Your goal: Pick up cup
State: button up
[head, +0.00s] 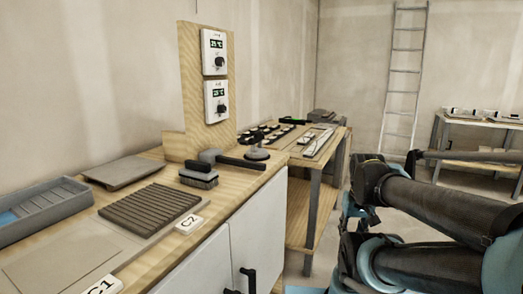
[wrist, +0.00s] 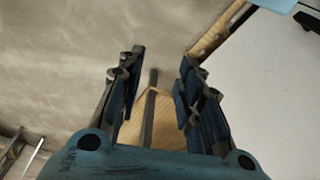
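No ordinary drinking cup shows in either view. A small dark grey round-based thing with a black top (head: 257,149) stands near the far right end of the wooden counter in the head view; it may be a suction cup, but it is too small to be sure. My gripper (wrist: 162,57) is open in the wrist view, with nothing between its fingers. The cup-like thing does not show in the wrist view. My gripper cannot be made out in the head view, where my arm fills the lower right.
The wooden counter (head: 247,176) holds a brush (head: 199,177), a ribbed dark tile (head: 150,209), a grey tray (head: 40,210) and a post with two dials (head: 214,80). A second table (head: 333,146) stands beyond, a ladder (head: 403,80) behind. White cabinet doors (head: 225,252) front the counter.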

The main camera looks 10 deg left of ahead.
jog(key=shift+w, duration=0.2)
jog(key=shift+o, duration=1)
notch_tip(320, 180, up, 40)
jog(key=n+g, duration=0.2)
jog(key=n, duration=3)
send_over(257, 132)
notch_tip(257, 132, down, 16)
jog(key=shift+s+f, duration=0.1)
jog(key=shift+f, duration=0.1)
grip_shut()
